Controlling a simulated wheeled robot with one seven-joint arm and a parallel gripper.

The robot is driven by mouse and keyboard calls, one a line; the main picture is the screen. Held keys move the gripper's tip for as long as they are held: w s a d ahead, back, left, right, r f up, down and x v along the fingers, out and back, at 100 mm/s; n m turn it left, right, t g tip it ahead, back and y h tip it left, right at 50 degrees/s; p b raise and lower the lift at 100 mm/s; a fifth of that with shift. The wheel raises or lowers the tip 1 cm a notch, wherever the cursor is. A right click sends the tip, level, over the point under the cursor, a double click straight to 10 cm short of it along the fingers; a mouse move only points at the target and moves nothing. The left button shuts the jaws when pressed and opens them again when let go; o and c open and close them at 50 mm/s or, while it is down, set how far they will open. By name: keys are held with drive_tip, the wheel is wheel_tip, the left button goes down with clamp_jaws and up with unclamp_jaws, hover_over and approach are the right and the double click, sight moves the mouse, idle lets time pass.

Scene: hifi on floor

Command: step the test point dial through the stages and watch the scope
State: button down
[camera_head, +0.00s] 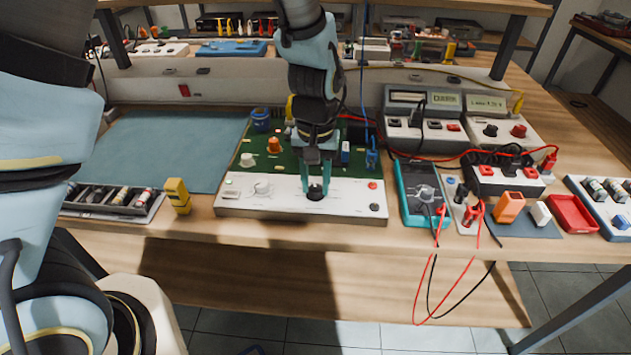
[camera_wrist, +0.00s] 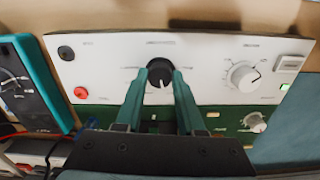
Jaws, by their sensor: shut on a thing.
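The black dial (camera_head: 315,191) stands on the right-middle of a white control panel (camera_head: 280,208) at the bench's front edge. In the wrist view the black dial (camera_wrist: 160,71) has a pale pointer mark. My gripper (camera_head: 317,187) reaches down from above, its teal fingers shut on the dial's two sides. The fingers (camera_wrist: 162,80) also show in the wrist view. I cannot make out the label the pointer faces. No screen with a clear trace is visible; two small lit displays (camera_head: 446,99) (camera_head: 487,103) sit on grey instruments at the back right.
A white knob (camera_head: 262,188) sits left on the panel, with a green circuit board behind. A teal multimeter (camera_head: 422,190) stands close right, with red and black leads looping over the edge. A yellow block (camera_head: 178,195) is left. A blue-green mat (camera_head: 165,145) is largely clear.

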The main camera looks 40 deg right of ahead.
sight(316, 188)
drive_tip(key=m, duration=0.3)
drive_tip(key=shift+m, duration=2.2)
drive_tip(key=c, duration=0.5)
unclamp_jaws()
drive_tip(key=shift+r, duration=0.15)
wheel_tip(316, 188, up, 11)
drive_tip(key=shift+f+b, duration=0.2)
drive_tip(key=shift+b, duration=0.65)
